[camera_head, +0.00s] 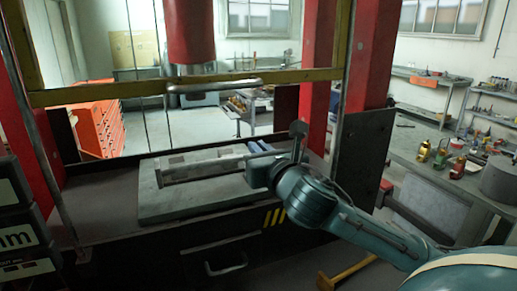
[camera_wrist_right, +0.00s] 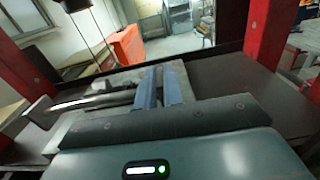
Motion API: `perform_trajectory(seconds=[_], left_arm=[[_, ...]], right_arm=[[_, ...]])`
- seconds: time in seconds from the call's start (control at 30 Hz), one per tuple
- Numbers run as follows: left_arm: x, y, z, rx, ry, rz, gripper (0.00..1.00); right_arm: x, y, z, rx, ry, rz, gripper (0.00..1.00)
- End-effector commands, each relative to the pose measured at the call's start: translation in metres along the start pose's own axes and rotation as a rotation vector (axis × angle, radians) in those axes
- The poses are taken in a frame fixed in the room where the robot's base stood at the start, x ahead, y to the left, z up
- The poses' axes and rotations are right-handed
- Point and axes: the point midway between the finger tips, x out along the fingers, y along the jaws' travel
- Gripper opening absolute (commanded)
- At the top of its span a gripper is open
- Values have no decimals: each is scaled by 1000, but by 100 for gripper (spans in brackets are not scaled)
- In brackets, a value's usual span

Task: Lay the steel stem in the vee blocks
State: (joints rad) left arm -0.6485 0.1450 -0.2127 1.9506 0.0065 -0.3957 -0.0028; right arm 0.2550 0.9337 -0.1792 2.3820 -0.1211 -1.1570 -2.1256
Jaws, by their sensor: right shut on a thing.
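My right gripper (camera_head: 259,147) reaches in from the right over the grey plate (camera_head: 160,205) on the press bed. Its two blue fingers also show in the wrist view (camera_wrist_right: 159,80), close together and shut on the steel stem. The pale steel stem (camera_head: 205,167) lies roughly level and runs left from the gripper; it also shows in the wrist view (camera_wrist_right: 92,101). Grey blocks lie along the stem, but I cannot tell clearly which are the vee blocks or whether the stem touches them. The gripped part is hidden by the fingers and hand. My left gripper is not in view.
Red press columns (camera_head: 369,60) and a yellow crossbar (camera_head: 110,92) frame the bed. A red ram (camera_head: 189,32) hangs above, with a horizontal bar (camera_head: 215,87) below it. An orange drawer cabinet (camera_head: 98,122) stands behind at left. A bench with bottles (camera_head: 440,158) is at right.

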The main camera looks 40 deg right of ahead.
Motion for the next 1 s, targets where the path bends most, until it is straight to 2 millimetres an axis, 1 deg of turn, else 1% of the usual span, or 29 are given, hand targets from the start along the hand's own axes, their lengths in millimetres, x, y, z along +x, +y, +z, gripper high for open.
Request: perform_trajectory(seconds=[0.03,1.0], left_arm=[[0,0,1,0,-2,0,36],[0,0,1,-1,-2,0,36]], right_arm=[[3,0,2,5,-6,1,0],[78,0,-2,4,-5,0,0]])
